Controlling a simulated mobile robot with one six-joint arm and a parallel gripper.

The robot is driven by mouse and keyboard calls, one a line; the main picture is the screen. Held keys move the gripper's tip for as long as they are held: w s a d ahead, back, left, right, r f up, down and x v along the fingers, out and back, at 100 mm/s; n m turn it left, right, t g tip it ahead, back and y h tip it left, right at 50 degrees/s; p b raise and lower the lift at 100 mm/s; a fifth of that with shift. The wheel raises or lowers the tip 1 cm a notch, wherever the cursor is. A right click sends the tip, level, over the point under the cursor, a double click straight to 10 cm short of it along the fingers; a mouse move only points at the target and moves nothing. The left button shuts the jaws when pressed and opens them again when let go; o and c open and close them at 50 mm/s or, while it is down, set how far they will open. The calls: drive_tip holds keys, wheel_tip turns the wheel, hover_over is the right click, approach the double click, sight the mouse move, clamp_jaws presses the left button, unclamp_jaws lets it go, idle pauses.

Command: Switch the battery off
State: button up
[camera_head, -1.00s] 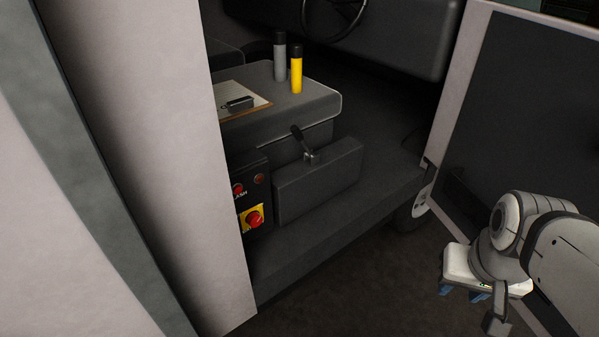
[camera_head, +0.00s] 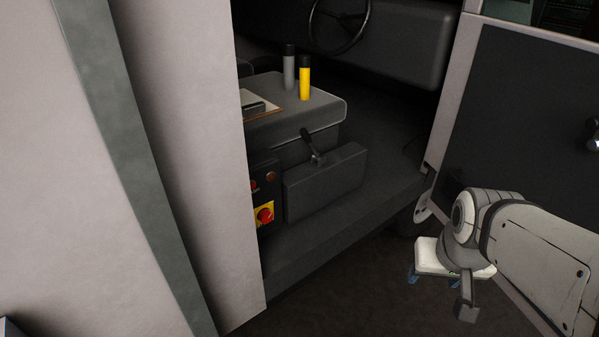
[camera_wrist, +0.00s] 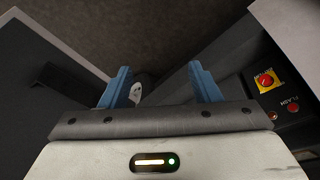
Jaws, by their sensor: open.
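The battery switch is a red rotary knob (camera_head: 265,216) on a yellow plate, low on a dark panel inside the vehicle's doorway. In the head view, the plate's left part is hidden by the pale door pillar. The red knob (camera_wrist: 266,81) also shows at the right in the wrist view, on its yellow plate. My gripper (camera_head: 430,280) is at the lower right in the head view, well to the right of the switch and apart from it. In the wrist view, its two blue fingers (camera_wrist: 160,88) are spread, with nothing between them.
The pale pillar (camera_head: 190,140) stands left of the panel. An open door (camera_head: 510,110) is on the right, behind my arm. A lever (camera_head: 311,146) rises beside a dark box (camera_head: 325,183). A yellow bottle (camera_head: 305,80) and a grey one (camera_head: 289,70) stand on the seat. The doorway floor looks clear.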

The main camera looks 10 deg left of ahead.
drive_tip(key=shift+o, duration=0.8)
drive_tip(key=w+a+f+t+b, duration=0.1)
drive_tip(key=w+a+f, duration=0.1)
drive_tip(key=w, duration=0.5)
drive_tip(key=w+a+f+n+t+b, duration=0.1)
drive_tip(key=w+a+f+t+b, duration=0.1)
drive_tip(key=w, duration=0.6)
drive_tip(key=shift+f+y, duration=0.3)
drive_tip(key=shift+f, duration=0.6)
drive_tip(key=n+t+y+b, duration=0.4)
drive_tip(key=t+y+b, duration=0.1)
drive_tip(key=y+b, duration=0.2)
approach(268, 219)
drive_tip(key=w+d+r, duration=0.2)
drive_tip(key=d, duration=0.4)
drive_tip(key=w+d+r, duration=0.2)
drive_tip(key=d+r, duration=0.1)
drive_tip(key=d, duration=0.3)
drive_tip(key=a+f+n+y+b, duration=0.25)
drive_tip(key=a+f+y, duration=0.35)
drive_tip(key=a+f, duration=0.45)
drive_tip(key=w+a, duration=0.1)
drive_tip(key=a, duration=0.1)
drive_tip(key=w+a+r, duration=0.1)
drive_tip(key=a, duration=0.1)
drive_tip(key=w+a+r, duration=0.1)
drive_tip(key=a, duration=0.1)
drive_tip(key=shift+w, duration=0.2)
drive_tip(key=shift+c, duration=0.4)
